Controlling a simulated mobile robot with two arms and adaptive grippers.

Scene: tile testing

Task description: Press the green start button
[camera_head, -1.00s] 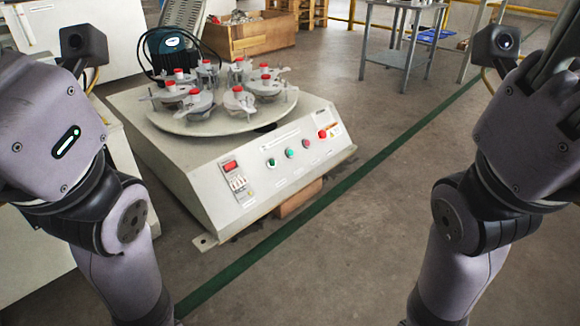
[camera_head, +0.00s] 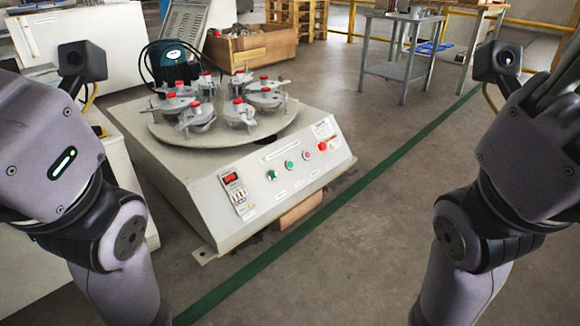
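The test machine (camera_head: 205,185) stands left of centre, with a sloped pale front panel. On the panel are a dark green knob or button (camera_head: 271,175), a green button (camera_head: 290,165), a red button (camera_head: 306,155) and a larger red button (camera_head: 322,146). Their labels are too small to read. Nothing touches the buttons. My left arm stands at the left edge and its gripper is out of view. My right arm stands at the right edge. A dark part at the upper right may belong to its gripper, but its fingertips are cut off.
A round turntable (camera_head: 225,136) with several red-topped clamps sits on the machine. A red switch (camera_head: 230,178) is on the panel's left. A wooden crate (camera_head: 250,50) and a grey metal table (camera_head: 402,50) stand behind. Open floor (camera_head: 350,235) with a green line lies right of the machine.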

